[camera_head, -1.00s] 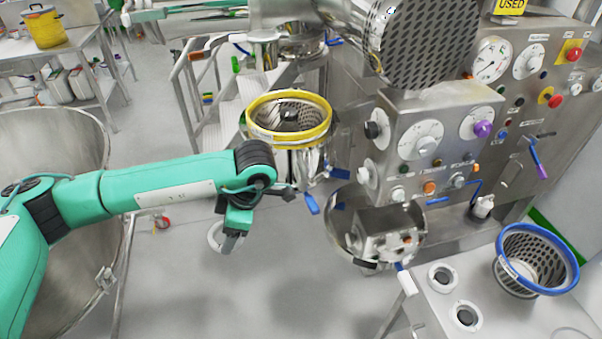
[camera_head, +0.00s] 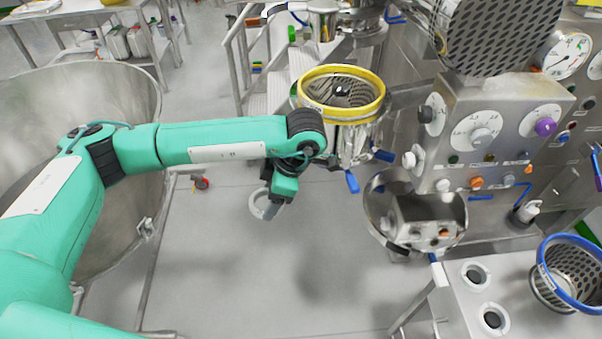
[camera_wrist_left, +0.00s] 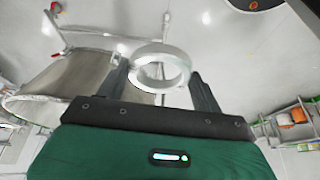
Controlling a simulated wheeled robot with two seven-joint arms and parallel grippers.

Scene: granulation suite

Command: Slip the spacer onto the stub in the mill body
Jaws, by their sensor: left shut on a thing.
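The spacer is a pale white-grey ring (camera_head: 254,203). My left gripper (camera_head: 267,207) is shut on it and points down over open floor, with the arm reaching in from the left. In the left wrist view the ring (camera_wrist_left: 158,50) sits between the two dark fingers, its hole clear. The mill body (camera_head: 352,144) is a steel housing with a yellow-rimmed perforated screen (camera_head: 318,106) in its top. It stands to the right of and beyond the gripper, apart from the spacer. A dark stub (camera_head: 342,88) shows inside the screen. My right gripper is not in view.
A control panel (camera_head: 478,130) with dials stands right of the mill. A steel bowl (camera_head: 375,205) sits below it. A table (camera_head: 450,290) at lower right holds a blue-rimmed screen (camera_head: 546,262). A large steel vessel (camera_head: 115,100) is at left. The floor below the gripper is clear.

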